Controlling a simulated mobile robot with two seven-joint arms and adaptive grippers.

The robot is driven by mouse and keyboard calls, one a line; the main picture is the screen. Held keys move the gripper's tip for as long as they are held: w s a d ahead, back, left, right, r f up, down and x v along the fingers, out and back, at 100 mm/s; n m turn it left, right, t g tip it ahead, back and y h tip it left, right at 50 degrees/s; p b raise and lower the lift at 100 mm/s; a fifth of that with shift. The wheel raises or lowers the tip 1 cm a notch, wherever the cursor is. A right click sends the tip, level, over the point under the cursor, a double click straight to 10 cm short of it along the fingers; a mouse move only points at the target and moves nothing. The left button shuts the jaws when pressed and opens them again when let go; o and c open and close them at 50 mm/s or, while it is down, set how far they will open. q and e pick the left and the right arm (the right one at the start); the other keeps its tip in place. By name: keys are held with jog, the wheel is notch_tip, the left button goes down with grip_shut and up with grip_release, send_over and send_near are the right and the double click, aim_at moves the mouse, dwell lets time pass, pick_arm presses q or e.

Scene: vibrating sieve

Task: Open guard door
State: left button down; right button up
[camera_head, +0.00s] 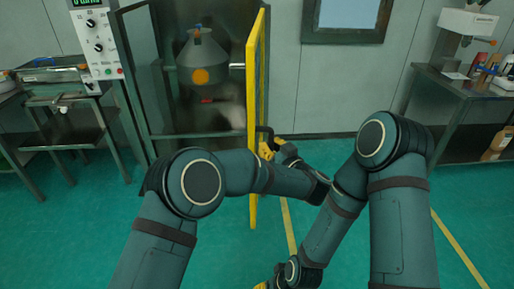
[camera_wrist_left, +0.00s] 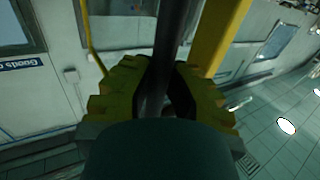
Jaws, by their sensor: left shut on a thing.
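The guard door (camera_head: 255,120) has a yellow frame and is seen almost edge-on in the head view. It stands swung out from the dark-framed sieve enclosure (camera_head: 130,75), whose front is open to view. My left gripper (camera_head: 268,149) is at the dark door handle (camera_head: 265,132) on the door's right side. In the left wrist view the yellow fingers (camera_wrist_left: 160,88) close around the dark handle bar (camera_wrist_left: 172,45), beside the yellow door frame (camera_wrist_left: 217,38). My right gripper (camera_head: 262,286) shows only as a yellow bit at the bottom edge, mostly hidden.
Inside the enclosure stands a grey sieve vessel (camera_head: 202,55) with an orange spot. A control panel (camera_head: 97,42) is at its left. A bench (camera_head: 70,135) stands on the left, another (camera_head: 460,90) on the right.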

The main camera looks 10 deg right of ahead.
pick_arm(q)
jog(key=shift+s+d+f, duration=0.1)
jog(key=shift+d, duration=0.5)
jog(key=shift+s+d+f, duration=0.1)
jog(key=shift+d, duration=0.45)
jog(key=c, duration=0.9)
grip_release()
jog(key=shift+r, duration=0.1)
jog(key=shift+r, duration=0.15)
notch_tip(320, 180, up, 10)
